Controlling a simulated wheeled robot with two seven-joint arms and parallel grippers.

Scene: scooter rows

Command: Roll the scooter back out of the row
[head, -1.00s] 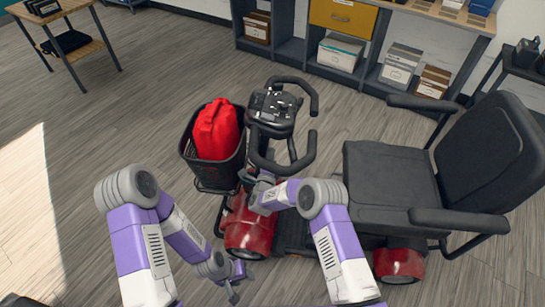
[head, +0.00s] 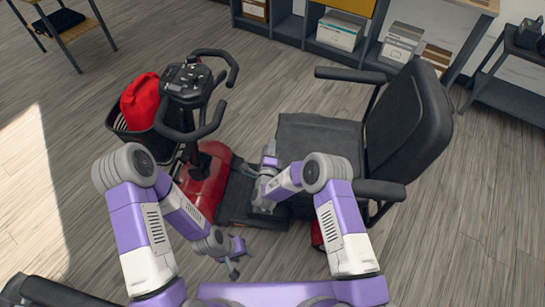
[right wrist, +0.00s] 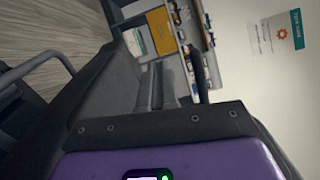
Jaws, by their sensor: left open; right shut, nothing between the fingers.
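The scooter has a red body (head: 203,185), a black seat (head: 318,135) with a tall backrest (head: 410,120), and a tiller with looped handlebars (head: 188,85). It faces left in the head view. A red bag (head: 145,100) sits in its front basket (head: 128,132). My left gripper (head: 238,258) is open and empty over the floor, on the near side of the scooter. My right gripper (head: 269,150) is shut and empty over the footboard, close to the seat's front edge. Whether it touches the seat I cannot tell. My right arm hides part of the footboard.
Grey shelves (head: 290,25) with boxes run along the back wall. A small wooden table (head: 70,28) stands at the upper left and a dark side table (head: 515,85) at the right. A black part of something (head: 45,290) shows at the lower left. Floor between scooter and shelves is clear.

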